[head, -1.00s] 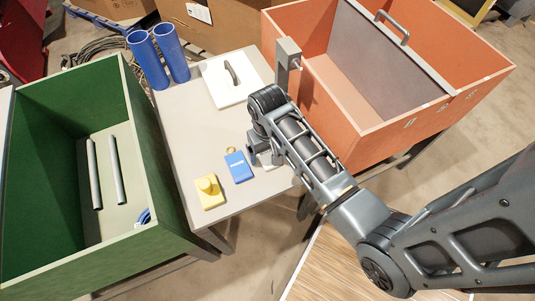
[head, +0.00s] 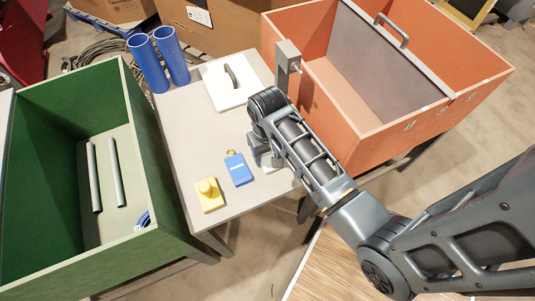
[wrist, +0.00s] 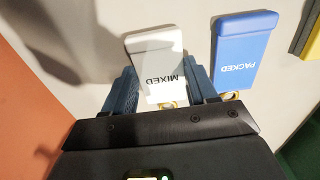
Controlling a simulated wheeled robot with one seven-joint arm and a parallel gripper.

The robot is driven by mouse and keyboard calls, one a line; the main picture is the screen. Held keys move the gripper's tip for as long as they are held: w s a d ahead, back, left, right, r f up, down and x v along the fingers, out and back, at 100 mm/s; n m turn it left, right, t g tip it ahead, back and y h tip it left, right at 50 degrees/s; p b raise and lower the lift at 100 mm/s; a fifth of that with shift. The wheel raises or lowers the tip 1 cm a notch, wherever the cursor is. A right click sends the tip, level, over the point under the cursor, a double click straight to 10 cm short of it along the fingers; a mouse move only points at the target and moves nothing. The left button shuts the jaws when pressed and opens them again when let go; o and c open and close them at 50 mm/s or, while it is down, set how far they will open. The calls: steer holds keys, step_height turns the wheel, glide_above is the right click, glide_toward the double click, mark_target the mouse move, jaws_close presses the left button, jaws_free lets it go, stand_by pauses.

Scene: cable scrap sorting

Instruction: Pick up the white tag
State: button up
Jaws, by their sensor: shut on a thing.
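The white tag (wrist: 158,62), marked MIXED, is between the two fingers of my gripper (wrist: 161,88) in the wrist view. The fingers are shut on it near its ring end, and part of the brass ring shows by the gripper body. In the head view my gripper (head: 260,150) is low over the table's right side, and my arm hides most of the white tag. A blue tag (wrist: 245,50) marked PACKED lies just right of the white one in the wrist view; it also shows in the head view (head: 238,169).
A yellow block with a knob (head: 209,194) and a white handled lid (head: 222,92) are on the table (head: 197,138). Two blue tubes (head: 160,57) stand at its back left. A green bin (head: 160,215) is left, an orange divided bin (head: 345,130) close on the right.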

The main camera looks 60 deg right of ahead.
mark_target(270, 156)
steer(key=r, duration=0.4)
steer(key=shift+s+d+r, duration=0.15)
steer(key=shift+s+d, duration=0.05)
steer(key=shift+d, duration=0.2)
steer(key=s+d+r, duration=0.6)
steer(key=d, duration=0.3)
steer(key=shift+r, duration=0.2)
